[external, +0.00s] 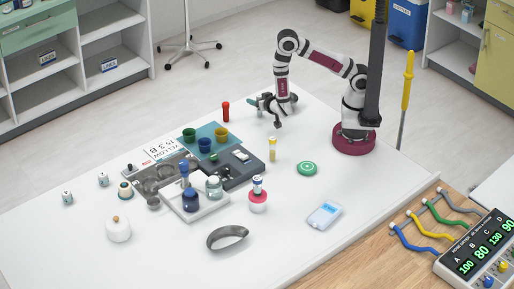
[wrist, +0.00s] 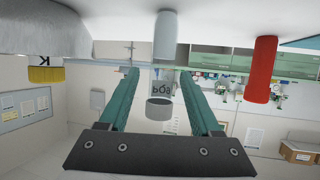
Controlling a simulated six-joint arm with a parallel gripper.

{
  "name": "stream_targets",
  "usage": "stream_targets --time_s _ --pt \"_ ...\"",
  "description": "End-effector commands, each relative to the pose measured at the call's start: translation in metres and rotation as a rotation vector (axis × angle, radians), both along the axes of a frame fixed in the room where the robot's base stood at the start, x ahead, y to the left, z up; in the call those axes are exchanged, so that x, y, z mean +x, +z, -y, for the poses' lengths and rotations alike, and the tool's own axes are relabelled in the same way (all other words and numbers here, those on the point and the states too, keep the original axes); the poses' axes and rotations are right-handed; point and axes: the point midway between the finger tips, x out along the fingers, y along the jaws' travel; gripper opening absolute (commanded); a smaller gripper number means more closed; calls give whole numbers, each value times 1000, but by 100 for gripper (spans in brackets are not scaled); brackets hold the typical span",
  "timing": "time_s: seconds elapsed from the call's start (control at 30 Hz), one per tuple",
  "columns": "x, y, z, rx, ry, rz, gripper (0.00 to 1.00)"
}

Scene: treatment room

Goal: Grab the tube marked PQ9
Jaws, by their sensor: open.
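My gripper is open and holds nothing. In the external view my gripper (external: 267,108) is low over the far part of the white table, and I cannot make out the PQ9 tube there.
A red tube (external: 225,111) stands left of my gripper; it is also in the wrist view (wrist: 262,70). A yellow-topped tube (external: 272,149) stands nearer the camera. Coloured cups, a dark tray and jars fill the table's middle.

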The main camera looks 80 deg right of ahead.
Motion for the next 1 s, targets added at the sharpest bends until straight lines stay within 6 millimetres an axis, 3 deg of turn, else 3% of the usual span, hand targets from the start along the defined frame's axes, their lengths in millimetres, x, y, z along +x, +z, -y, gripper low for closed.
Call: stream_targets --time_s 0.1,0.3,0.67,1.0 --pt "5 -4 9 0 -1 0 65" --pt "6 -4 9 0 1 0 63" --pt "5 -4 9 0 0 -1 0" --pt "6 -2 8 0 1 0 0"
